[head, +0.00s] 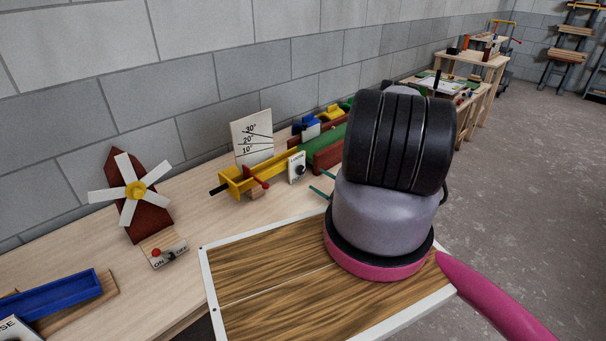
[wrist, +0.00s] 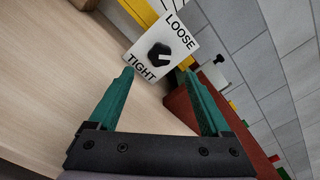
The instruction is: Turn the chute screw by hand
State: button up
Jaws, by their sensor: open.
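The chute screw is a black knob on a white plate (head: 297,167), beside the yellow chute (head: 282,164). In the wrist view the knob (wrist: 158,54) sits between the words LOOSE and TIGHT on its plate (wrist: 178,42). My gripper (head: 322,183) has two green fingers. Its arm hides much of the right of the head view. In the wrist view the gripper (wrist: 160,73) is open and empty, with the knob just beyond the fingertips and between them. The fingers look apart from the knob; the exact gap is hard to tell.
An angle board (head: 252,138) marked 10 to 30 degrees stands behind the chute. A dark red block (wrist: 195,103) lies close to the right finger. A windmill (head: 134,192) with an ON/OFF switch and a blue tray (head: 55,298) stand at left. Bench between is clear.

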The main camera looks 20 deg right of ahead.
aim_at(303, 171)
jog(key=x, duration=0.9)
jog(key=shift+s, duration=0.1)
grip_shut()
